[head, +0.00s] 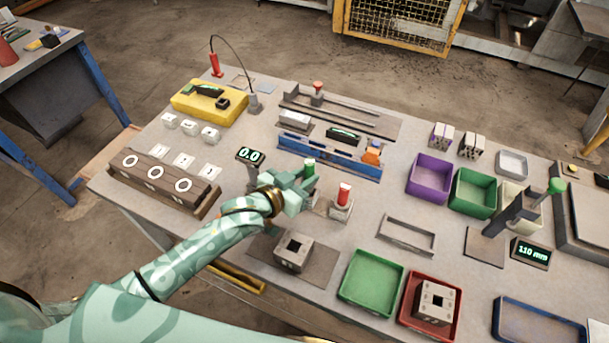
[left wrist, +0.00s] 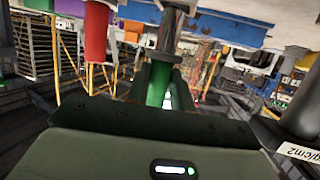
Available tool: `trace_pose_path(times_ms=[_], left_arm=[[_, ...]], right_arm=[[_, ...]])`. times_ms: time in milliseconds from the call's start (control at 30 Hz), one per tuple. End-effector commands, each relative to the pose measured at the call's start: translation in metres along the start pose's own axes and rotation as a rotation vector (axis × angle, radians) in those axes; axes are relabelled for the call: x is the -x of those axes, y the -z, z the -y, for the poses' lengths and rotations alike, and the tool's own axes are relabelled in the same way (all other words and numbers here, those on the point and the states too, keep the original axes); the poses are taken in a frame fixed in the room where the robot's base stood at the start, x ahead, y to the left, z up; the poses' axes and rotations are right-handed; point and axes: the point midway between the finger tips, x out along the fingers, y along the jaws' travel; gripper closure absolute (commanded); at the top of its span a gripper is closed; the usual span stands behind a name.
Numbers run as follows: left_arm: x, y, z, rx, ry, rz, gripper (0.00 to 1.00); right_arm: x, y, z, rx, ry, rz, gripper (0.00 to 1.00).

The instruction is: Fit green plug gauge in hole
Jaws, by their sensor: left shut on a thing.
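The green plug gauge (head: 309,168) stands upright near the table's middle, its green handle showing above my left gripper (head: 296,192). My left gripper is shut on it. In the left wrist view the green handle (left wrist: 160,84) sits between the fingers, with a grey metal shaft beyond it. I cannot tell whether its lower end is still seated in a stand. A hollow brick (head: 292,264) with a square hole on top lies on a dark mat in front of the gripper. Another holed brick (head: 436,308) sits in the red tray (head: 407,319). My right gripper is out of view.
A red plug gauge (head: 344,192) stands in a small block just right of my left gripper. A blue rack (head: 320,163) lies behind. A green tray (head: 346,293) and an empty metal frame (head: 406,250) lie to the right. A display post (head: 250,156) stands left.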

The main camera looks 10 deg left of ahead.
Motion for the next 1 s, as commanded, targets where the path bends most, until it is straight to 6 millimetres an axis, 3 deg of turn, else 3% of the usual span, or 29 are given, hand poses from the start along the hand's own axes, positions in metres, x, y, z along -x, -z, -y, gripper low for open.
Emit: trace_pose_path(times_ms=[1000], left_arm=[[-0.006,-0.018,0.0,0.001,0.0,-0.001,1.0]], right_arm=[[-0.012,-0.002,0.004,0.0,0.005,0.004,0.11]])
